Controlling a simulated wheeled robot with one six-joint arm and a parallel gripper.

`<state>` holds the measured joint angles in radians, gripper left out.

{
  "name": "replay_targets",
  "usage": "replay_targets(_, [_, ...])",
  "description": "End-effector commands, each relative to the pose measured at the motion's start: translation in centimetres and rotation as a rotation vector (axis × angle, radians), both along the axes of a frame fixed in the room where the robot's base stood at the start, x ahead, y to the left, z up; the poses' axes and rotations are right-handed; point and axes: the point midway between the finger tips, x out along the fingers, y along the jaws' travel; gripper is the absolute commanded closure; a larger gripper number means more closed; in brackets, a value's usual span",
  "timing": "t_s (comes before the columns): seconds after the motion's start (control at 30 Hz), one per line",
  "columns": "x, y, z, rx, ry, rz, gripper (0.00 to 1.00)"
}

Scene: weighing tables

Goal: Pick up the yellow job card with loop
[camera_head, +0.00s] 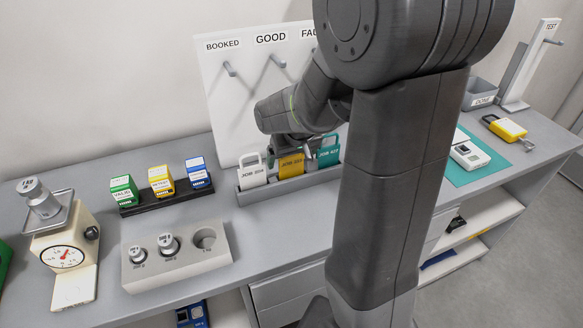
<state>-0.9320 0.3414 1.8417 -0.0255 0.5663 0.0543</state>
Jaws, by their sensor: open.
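The yellow job card (291,166) stands upright in the middle of a grey card holder (290,185). A white job card (253,172) stands to its left and a teal job card (328,153) to its right. The top of the yellow card and its loop are largely hidden by my gripper (309,148), which is right above and against the card in this view. My gripper is open. I cannot tell whether its fingers are around the loop or touching it.
Behind the holder stands a white board (235,100) with hooks. To the left are a rack (167,201) of coloured boxes, a weight block (178,258) and a dial scale (66,250). To the right are a white meter (468,155), a yellow device (508,129) and a grey bin (479,94).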

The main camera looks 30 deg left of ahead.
Motion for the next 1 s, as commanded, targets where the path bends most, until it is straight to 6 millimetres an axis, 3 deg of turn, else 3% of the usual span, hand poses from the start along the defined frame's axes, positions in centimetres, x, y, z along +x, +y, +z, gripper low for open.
replay_targets(0.13, [0.0,0.0,0.0,0.0,0.0,0.0,0.11])
replay_targets(0.3, [0.0,0.0,0.0,0.0,0.0,0.0,0.44])
replay_targets(0.4, [0.0,0.0,0.1,0.0,0.0,0.0,0.58])
replay_targets(0.7, [0.0,0.0,0.6,0.002,-0.002,0.0,0.59])
replay_targets(1.0, [0.1,0.1,6.1,0.006,-0.004,-0.001,0.59])
